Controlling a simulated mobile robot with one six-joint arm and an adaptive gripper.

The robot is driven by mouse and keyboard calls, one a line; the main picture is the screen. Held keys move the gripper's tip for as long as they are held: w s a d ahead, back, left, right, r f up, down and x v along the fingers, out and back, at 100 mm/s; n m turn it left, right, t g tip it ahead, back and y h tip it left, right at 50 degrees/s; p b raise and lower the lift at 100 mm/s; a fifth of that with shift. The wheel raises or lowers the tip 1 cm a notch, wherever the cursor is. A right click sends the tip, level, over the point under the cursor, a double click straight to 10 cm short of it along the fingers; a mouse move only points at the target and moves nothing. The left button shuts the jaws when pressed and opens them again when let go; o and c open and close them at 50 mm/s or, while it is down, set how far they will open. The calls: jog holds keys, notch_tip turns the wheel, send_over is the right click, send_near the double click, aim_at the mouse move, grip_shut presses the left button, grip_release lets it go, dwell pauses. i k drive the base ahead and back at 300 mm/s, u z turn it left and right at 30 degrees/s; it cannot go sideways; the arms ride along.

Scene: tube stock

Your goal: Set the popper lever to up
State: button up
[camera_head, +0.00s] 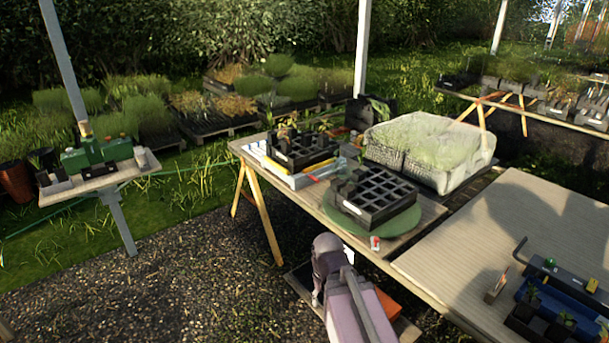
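A dark bench device (574,281) stands at the right edge of the camera_head view, on the wooden table. A thin bent dark rod (519,249) rises at its left end and looks like the popper lever. Its upper end points up and to the right. A small green knob or button (549,262) sits on top of the device. My arm shows at the lower middle, well left of the device, but my gripper does not show.
A blue tray (549,295) and black pots with seedlings (526,304) stand in front of the device. A black cell tray (374,197) sits on a green round mat (352,223). The wooden tabletop (465,235) between is clear.

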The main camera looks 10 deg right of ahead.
aim_at(315, 179)
jog(key=u, duration=0.05)
jog(key=i, duration=1.15)
jog(key=z, duration=0.35)
